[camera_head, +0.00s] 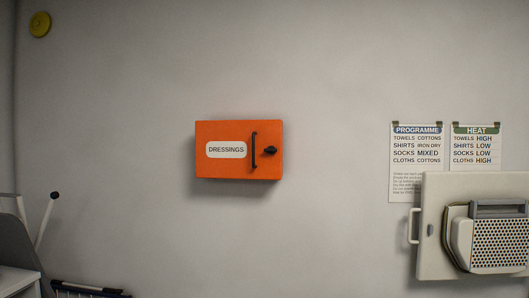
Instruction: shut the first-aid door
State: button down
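The first-aid cabinet is a small orange box (225,129) on the wall, in the middle of the head view. Its front door carries a white "DRESSINGS" label (226,150), a black vertical bar handle (254,150) and a black knob (270,150) near the right edge. The door face looks flat over the box, and I see no gap or inside. Whether it is latched I cannot tell. My gripper is not in view.
Two notices, "PROGRAMME" (418,147) and "HEAT" (476,145), hang at right. Below them is a pale panel (437,185) with a handle and a perforated unit (497,243). A yellow disc (40,24) is at upper left. The wall around the cabinet is clear.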

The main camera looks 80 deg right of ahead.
aim_at(225, 149)
jog(key=u, duration=0.8)
jog(key=k, duration=0.1)
jog(key=z, duration=2.15)
jog(key=k, duration=0.8)
jog(key=u, duration=0.55)
jog(key=k, duration=0.6)
jog(key=u, duration=0.65)
jog(key=i, duration=1.55)
jog(key=z, duration=0.25)
